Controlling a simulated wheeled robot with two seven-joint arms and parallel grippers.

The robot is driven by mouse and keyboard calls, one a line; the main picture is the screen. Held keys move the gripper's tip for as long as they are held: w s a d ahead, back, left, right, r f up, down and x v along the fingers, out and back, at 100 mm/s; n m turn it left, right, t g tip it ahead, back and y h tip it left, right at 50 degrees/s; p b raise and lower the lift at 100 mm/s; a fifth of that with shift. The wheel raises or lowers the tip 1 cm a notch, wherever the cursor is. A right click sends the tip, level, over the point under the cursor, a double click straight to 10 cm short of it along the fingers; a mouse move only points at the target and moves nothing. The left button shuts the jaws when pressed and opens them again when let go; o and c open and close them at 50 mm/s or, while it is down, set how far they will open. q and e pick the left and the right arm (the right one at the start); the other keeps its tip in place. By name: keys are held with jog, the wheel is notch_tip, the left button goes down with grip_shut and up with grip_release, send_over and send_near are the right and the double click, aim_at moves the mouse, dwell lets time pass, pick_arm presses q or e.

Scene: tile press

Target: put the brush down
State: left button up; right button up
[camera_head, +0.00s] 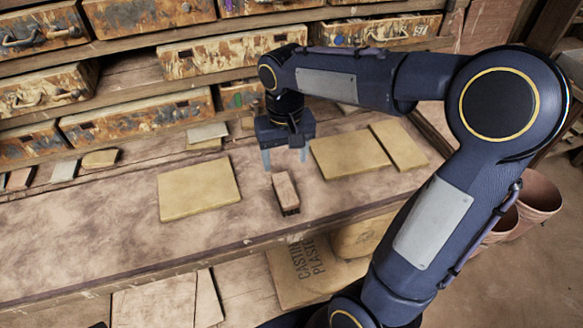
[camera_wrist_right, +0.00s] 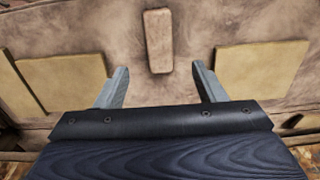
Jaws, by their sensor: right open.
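The brush (camera_head: 285,190) lies on the workbench (camera_head: 120,235), a small block with a pale pinkish-brown back and dark bristles at its near end. My right gripper (camera_head: 286,160) is open and empty, just behind and above the brush, with its fingers pointing down. In the right wrist view, the brush (camera_wrist_right: 158,40) lies ahead of the gap between the two open fingers (camera_wrist_right: 160,85), and neither finger touches it. My left gripper is not in view.
A yellowish tile (camera_head: 199,188) lies left of the brush, and two more tiles (camera_head: 348,153) lie to the right. Shelves with worn drawers (camera_head: 140,125) stand behind. A plaster sack (camera_head: 315,270) sits below the front edge. Bench space around the brush is clear.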

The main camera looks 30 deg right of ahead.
jog(key=s+a+t+y, duration=0.1)
jog(key=s+a+t, duration=0.1)
jog(key=s, duration=0.6)
jog(key=s+a+n+t+y, duration=0.1)
jog(key=s+a+t+y, duration=0.1)
jog(key=s, duration=0.6)
jog(key=shift+s+f+t+y, duration=0.2)
jog(key=shift+s+t+y, duration=0.1)
jog(key=shift+t, duration=0.4)
